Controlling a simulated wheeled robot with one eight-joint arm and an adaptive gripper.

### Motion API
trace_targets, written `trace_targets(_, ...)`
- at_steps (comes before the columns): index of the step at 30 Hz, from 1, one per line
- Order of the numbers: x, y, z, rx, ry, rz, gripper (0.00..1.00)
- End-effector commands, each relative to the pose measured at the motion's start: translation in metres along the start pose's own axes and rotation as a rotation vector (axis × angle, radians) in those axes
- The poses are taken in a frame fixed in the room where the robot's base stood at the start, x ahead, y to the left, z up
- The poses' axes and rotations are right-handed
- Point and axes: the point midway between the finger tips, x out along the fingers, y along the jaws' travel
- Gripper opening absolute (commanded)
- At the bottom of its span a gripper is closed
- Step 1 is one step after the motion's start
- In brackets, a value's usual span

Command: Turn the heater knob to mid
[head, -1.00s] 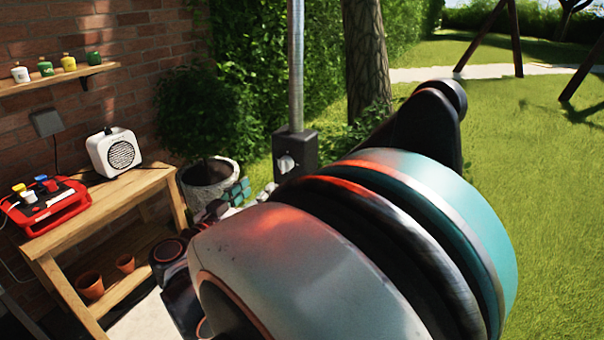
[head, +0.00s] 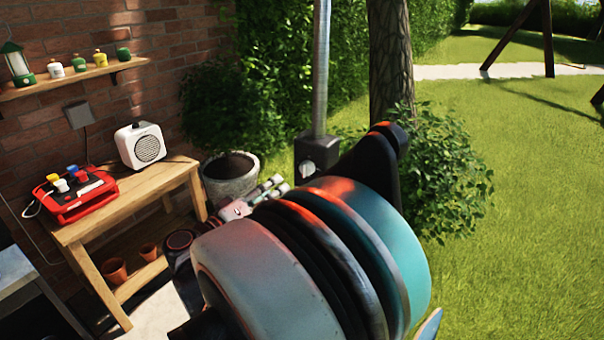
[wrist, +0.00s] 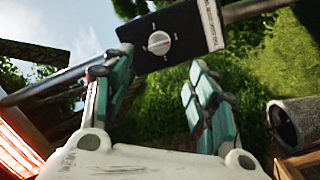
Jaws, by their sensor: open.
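The heater knob (head: 307,169) is a small pale dial on the front of a dark control box (head: 318,148) on a metal pole. In the wrist view the knob (wrist: 159,42) is round with a raised grip bar, and small marks surround it on the box (wrist: 192,30). My gripper (wrist: 161,74) is open, its two teal fingers spread to the left and right below the knob in that picture. Nothing is between them and they look apart from the knob. In the head view my gripper (head: 268,188) is left of and below the box, partly hidden by my arm.
A wooden bench (head: 150,200) at left bears a red device (head: 75,193) and a white speaker-like box (head: 140,146). A stone planter (head: 231,178) stands between bench and pole. A bush (head: 440,175) grows behind my arm. The lawn at right is open.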

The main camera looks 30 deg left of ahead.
Motion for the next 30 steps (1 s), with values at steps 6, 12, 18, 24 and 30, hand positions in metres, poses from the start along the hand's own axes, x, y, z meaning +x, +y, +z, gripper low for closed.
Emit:
trace_targets(6,0.044,-0.001,0.002,0.002,-0.003,0.002,0.53)
trace_targets(12,0.082,-0.001,0.002,0.002,-0.003,0.002,0.53)
trace_targets(18,0.107,-0.001,0.001,0.003,-0.001,0.001,0.53)
trace_targets(24,0.116,0.000,0.000,0.003,0.000,0.000,0.53)
trace_targets(30,0.117,0.000,0.000,0.003,0.000,0.000,0.53)
